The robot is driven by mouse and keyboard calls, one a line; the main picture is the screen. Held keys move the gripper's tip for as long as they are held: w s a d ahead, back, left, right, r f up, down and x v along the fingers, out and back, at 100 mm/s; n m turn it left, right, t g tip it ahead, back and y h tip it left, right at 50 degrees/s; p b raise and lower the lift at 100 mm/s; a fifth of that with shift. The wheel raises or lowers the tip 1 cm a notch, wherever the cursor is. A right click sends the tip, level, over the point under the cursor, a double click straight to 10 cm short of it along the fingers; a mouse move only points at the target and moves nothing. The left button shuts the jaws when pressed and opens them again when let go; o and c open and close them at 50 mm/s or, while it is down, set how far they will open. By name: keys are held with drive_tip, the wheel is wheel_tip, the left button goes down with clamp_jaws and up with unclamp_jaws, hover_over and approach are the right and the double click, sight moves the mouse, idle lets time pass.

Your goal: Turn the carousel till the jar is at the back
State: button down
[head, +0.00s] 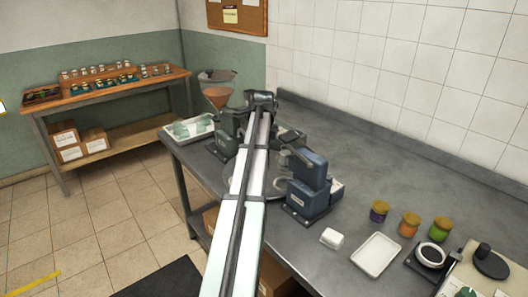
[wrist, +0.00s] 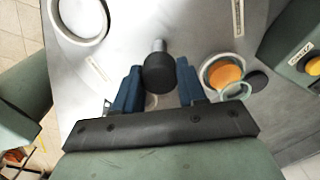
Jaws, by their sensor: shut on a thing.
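The carousel (wrist: 125,45) is a pale grey metal plate with white ring seats; in the head view my arm covers most of it. Its black round knob (wrist: 160,72) stands on a short metal post. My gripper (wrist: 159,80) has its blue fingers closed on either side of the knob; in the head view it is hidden. A jar with orange contents (wrist: 226,72) sits in a pale ring to the right of the knob in the wrist view. A white ring seat (wrist: 80,15) at the upper left looks empty.
A blue machine (head: 308,185) and a green machine (head: 228,135) flank the carousel. A tray of green packets (head: 190,128) is at the left. The back right worktop is clear.

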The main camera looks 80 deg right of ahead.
drive_tip(key=shift+s, duration=0.15)
drive_tip(key=c, duration=0.7)
unclamp_jaws()
drive_tip(key=shift+o, duration=0.2)
drive_tip(key=shift+r, duration=0.1)
wheel_tip(320, 180, up, 14)
drive_tip(key=shift+f, duration=0.2)
